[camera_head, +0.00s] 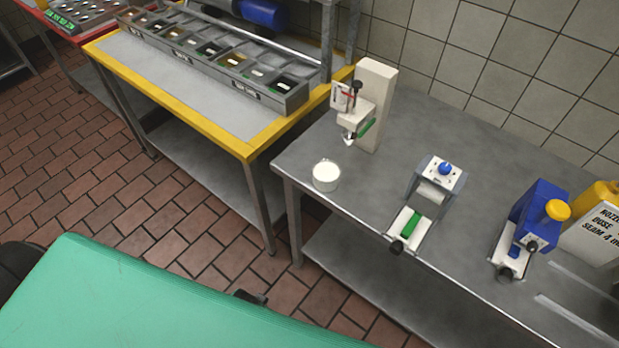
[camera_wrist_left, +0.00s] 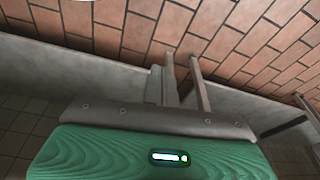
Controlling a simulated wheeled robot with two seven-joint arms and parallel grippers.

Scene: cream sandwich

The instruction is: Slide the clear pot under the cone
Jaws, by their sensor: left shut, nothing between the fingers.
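The clear pot (camera_head: 326,176), a small round see-through cup with white showing inside, stands upright near the front left corner of the grey metal table. The cone (camera_head: 349,138) is a small pale tip hanging under the head of the white dispenser (camera_head: 376,100). The pot stands in front and to the left of the cone, apart from it, not below it. My right gripper is not in view.
A white and blue device with a green strip (camera_head: 411,224) and a blue device with a yellow knob (camera_head: 538,215) stand further right. A yellow-edged table (camera_head: 190,93) with a tray of compartments (camera_head: 215,62) adjoins on the left. Table surface around the pot is clear.

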